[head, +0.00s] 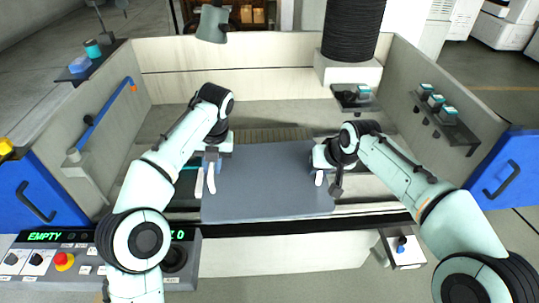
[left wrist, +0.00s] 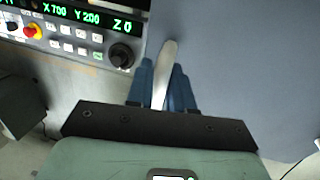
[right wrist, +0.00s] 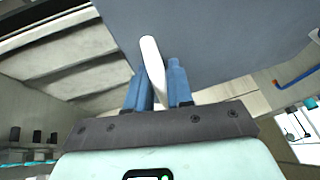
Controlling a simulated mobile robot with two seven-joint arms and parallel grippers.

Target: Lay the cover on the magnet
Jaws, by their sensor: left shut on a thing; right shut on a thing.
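The cover is a flat grey-blue panel (head: 268,185) spanning between my two grippers, above the middle and front of the tank. My left gripper (head: 211,176) is shut on a white tab at the cover's left side; in the left wrist view the tab (left wrist: 166,68) stands between the blue fingers (left wrist: 163,88). My right gripper (head: 320,172) is shut on a white tab at the right side; that tab (right wrist: 152,62) shows between its fingers (right wrist: 156,85). A ribbed grey-brown surface (head: 268,135) shows behind the cover, possibly the magnet; the rest underneath is hidden.
The pale tank walls (head: 270,55) enclose the work area. A control panel (head: 60,262) stands front left. A black ribbed column (head: 352,30) rises at the back right. Small shelves (head: 447,120) with teal-topped items are on the right wall. A blue rod (head: 104,112) is on the left wall.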

